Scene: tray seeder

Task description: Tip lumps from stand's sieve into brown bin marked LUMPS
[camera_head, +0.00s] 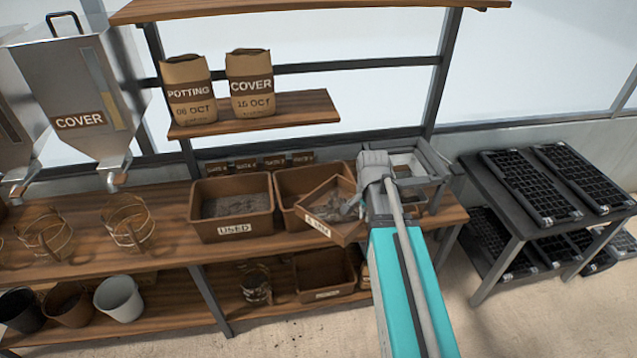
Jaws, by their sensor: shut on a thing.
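My gripper (358,200) is shut on a brown square-framed sieve (344,230), seen at its right side. The sieve is tilted, its label corner pointing down toward the front left; the label is too small to read surely. Grey-brown material shows inside it, but single lumps are hard to make out. The sieve overlaps the front of a brown bin (289,178) on the bench; that bin's front label is hidden. A grey stand (434,160) stands to the right, partly behind my arm. Whether the sieve touches the bin cannot be told.
A brown bin marked USED (232,232), holding grey material, stands left of the sieve. Another brown bin (325,294) is on the lower shelf. Wire holders (128,225) stand on the bench at left. A dark rack (500,232) with black trays is at right.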

